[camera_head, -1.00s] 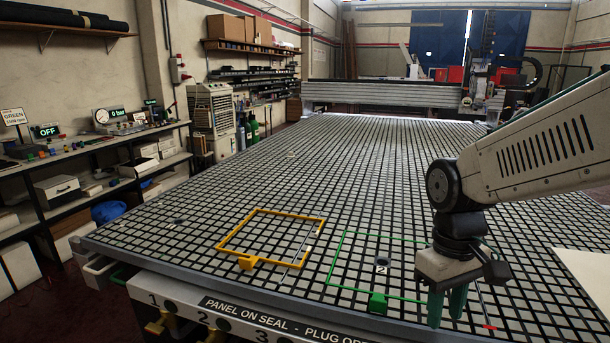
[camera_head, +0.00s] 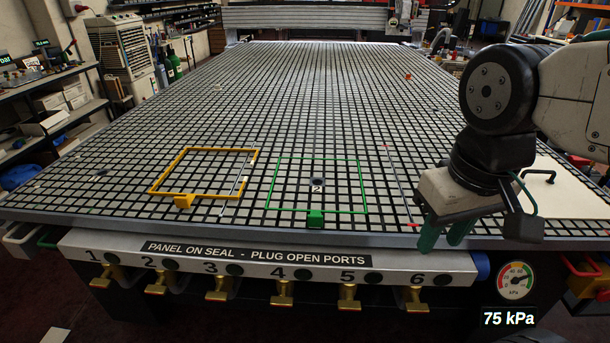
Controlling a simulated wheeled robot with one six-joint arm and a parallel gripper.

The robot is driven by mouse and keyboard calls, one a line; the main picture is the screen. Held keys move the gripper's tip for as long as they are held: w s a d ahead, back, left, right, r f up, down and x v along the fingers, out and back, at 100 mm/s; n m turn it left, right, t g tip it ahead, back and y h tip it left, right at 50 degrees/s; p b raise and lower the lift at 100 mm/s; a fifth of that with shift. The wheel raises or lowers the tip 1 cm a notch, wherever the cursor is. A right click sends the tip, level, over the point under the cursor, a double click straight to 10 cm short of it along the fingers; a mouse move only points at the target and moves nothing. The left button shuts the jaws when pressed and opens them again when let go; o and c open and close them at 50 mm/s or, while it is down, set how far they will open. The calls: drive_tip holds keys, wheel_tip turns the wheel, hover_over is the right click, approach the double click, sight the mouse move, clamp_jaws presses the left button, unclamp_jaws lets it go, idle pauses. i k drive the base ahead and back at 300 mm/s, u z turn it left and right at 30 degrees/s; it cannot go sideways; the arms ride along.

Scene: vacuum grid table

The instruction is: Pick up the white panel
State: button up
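The white panel (camera_head: 565,196) lies on the grid table at the right, partly hidden behind my gripper and arm. A black handle (camera_head: 538,174) stands on its top. My gripper (camera_head: 445,234) has green fingers pointing down, with a gap between them and nothing visible in it. It is near the table's front edge, to the left of the panel and apart from its handle. Whether the fingertips touch the table I cannot tell.
A yellow frame (camera_head: 204,150) and a green outlined square (camera_head: 363,186) with a port marked 2 lie on the grid table (camera_head: 290,80). Brass valves (camera_head: 282,296) line the front below the edge. A gauge (camera_head: 515,279) reads 75 kPa. The back grid is mostly clear.

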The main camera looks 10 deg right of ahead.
sight(558, 194)
drive_tip(key=z, duration=1.85)
drive_tip(key=k, duration=0.45)
drive_tip(key=z, duration=1)
drive_tip(key=k, duration=0.9)
drive_tip(key=z, duration=0.55)
drive_tip(key=i, duration=1.55)
drive_tip(key=u, duration=0.75)
drive_tip(key=i, duration=1)
drive_tip(key=u, duration=1.55)
drive_tip(key=i, duration=0.75)
drive_tip(key=u, duration=0.85)
